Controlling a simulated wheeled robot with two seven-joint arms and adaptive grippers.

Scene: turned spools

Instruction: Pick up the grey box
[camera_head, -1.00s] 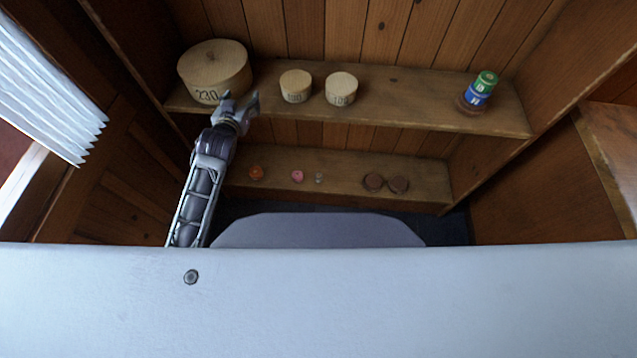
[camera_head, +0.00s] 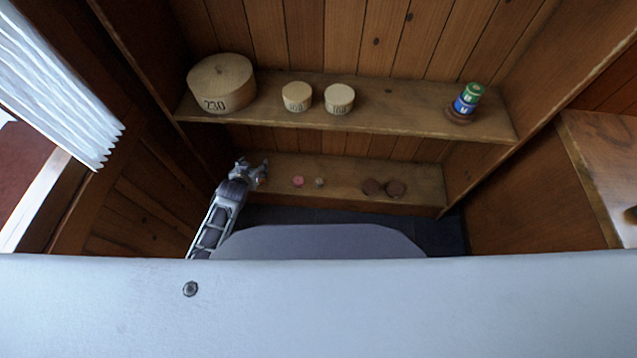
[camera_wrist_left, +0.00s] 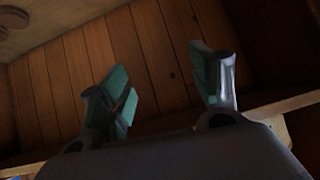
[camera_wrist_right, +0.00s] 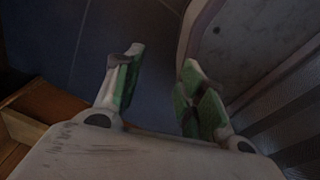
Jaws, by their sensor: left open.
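I cannot make out a clear grey box in any view. A tiny greyish object (camera_head: 319,182) stands on the lower shelf, too small to tell its shape. My left gripper (camera_head: 256,172) is at the left end of the lower shelf, to the left of that object and apart from it. In the left wrist view the left gripper (camera_wrist_left: 158,63) has its fingers spread with nothing between them. My right gripper (camera_wrist_right: 163,60) shows only in its wrist view, spread and empty above a dark tiled floor.
A pink piece (camera_head: 298,181) and two brown discs (camera_head: 371,187) (camera_head: 396,188) lie on the lower shelf (camera_head: 425,185). The upper shelf (camera_head: 400,115) overhangs it, with round wooden boxes (camera_head: 221,84) (camera_head: 297,96) (camera_head: 339,98) and a green-and-blue spool stack (camera_head: 467,98).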

